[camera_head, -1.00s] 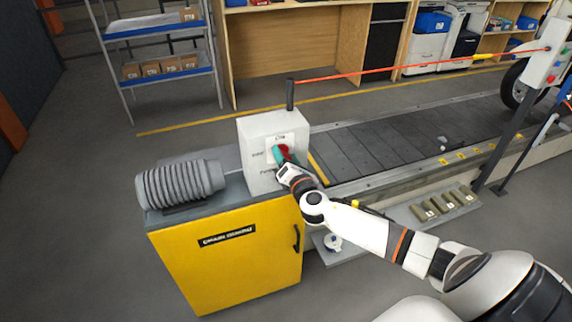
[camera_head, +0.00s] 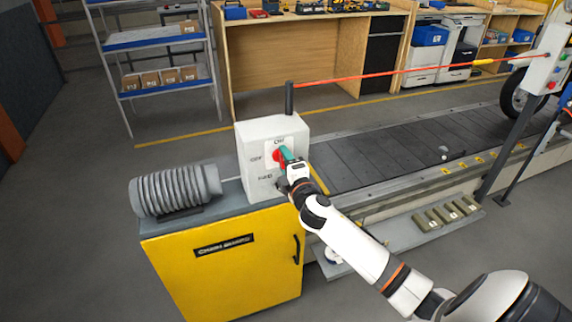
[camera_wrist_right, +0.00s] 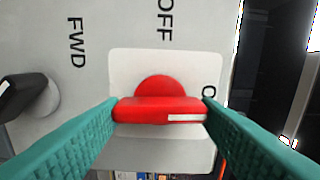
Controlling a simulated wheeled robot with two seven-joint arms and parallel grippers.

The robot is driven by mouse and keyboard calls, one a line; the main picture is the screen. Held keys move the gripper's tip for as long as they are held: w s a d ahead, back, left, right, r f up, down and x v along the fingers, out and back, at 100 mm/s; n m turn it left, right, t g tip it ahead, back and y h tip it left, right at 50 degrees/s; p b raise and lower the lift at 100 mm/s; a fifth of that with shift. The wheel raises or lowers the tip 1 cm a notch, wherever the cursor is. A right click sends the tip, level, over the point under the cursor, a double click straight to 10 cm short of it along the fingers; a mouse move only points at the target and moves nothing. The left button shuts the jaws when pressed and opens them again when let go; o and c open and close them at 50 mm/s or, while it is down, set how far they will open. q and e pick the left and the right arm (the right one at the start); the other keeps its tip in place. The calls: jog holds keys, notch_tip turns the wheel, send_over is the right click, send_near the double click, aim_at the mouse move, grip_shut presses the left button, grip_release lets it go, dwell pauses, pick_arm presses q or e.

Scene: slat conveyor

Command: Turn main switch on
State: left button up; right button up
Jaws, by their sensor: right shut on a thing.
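The main switch is a red knob (camera_head: 277,156) on a white panel plate on the light grey control box (camera_head: 250,140). In the right wrist view the red knob (camera_wrist_right: 158,88) has a flat handle with a white mark at its right end. That end points at the partly hidden ON label, with OFF above the knob. My right gripper (camera_head: 287,153) has teal fingers shut on the red handle, one at each end. The right gripper (camera_wrist_right: 160,112) covers part of the plate. My left gripper is not in view.
A black selector knob (camera_wrist_right: 25,98) labelled FWD sits beside the switch. The box stands on a yellow cabinet (camera_head: 225,275) with a ribbed grey cylinder (camera_head: 176,190). A dark post (camera_head: 289,98) with a red cord rises behind it. The slat conveyor (camera_head: 390,150) runs to the right.

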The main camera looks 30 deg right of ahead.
jog(key=shift+m, duration=0.4)
jog(key=o, duration=1)
jog(key=shift+b+v, duration=1)
jog(key=shift+v, duration=5.05)
jog(key=shift+f, duration=0.2)
